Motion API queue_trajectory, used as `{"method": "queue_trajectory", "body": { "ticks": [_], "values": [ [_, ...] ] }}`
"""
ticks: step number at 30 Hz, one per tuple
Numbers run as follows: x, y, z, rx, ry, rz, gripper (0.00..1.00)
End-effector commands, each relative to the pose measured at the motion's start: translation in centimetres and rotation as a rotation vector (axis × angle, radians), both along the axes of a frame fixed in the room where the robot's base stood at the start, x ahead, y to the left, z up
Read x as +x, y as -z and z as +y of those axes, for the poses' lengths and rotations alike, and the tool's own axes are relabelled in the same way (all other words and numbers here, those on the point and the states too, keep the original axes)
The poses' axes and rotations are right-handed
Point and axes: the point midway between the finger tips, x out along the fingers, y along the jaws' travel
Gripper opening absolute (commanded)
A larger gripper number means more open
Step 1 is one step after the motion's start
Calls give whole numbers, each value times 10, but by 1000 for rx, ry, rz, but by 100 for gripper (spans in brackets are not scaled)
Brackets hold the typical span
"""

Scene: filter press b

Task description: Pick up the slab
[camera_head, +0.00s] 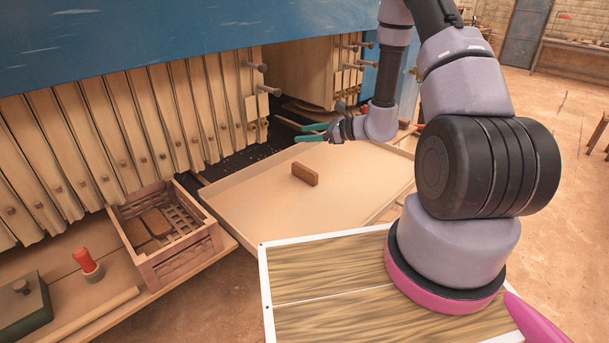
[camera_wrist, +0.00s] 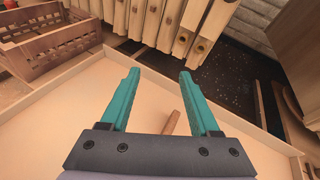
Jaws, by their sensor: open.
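A small brown slab (camera_head: 305,174) stands on its long edge on the floor of a wide, shallow tan tray (camera_head: 350,205). My gripper (camera_head: 299,132) is above the tray's back part, beyond the slab in the head view, with its teal fingers apart and empty. In the wrist view the open fingers (camera_wrist: 159,74) point toward the tray's far rim. Part of the slab (camera_wrist: 172,123) shows low between them, its lower end hidden behind the gripper body. The slab and fingers look apart.
A slatted wooden crate (camera_head: 180,250) holding brown slabs stands left of the tray. Beside it are a red-handled tool (camera_head: 86,262) and a dark green box (camera_head: 22,305). A row of upright wooden plates (camera_head: 130,130) lines the back, under a blue beam (camera_head: 150,35).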

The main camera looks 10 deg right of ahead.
Motion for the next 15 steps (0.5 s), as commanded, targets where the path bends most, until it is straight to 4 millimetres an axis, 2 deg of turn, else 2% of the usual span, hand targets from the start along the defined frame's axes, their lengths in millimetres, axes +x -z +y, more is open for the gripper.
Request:
{"method": "queue_trajectory", "body": {
  "ticks": [1,6,10,15],
  "values": [
    [2,28,-8,17,59,38,62],
    [4,107,-38,45,261,122,62],
    [-1,150,-55,46,370,165,62],
    [-5,175,-65,40,434,186,62]
  ]
}}
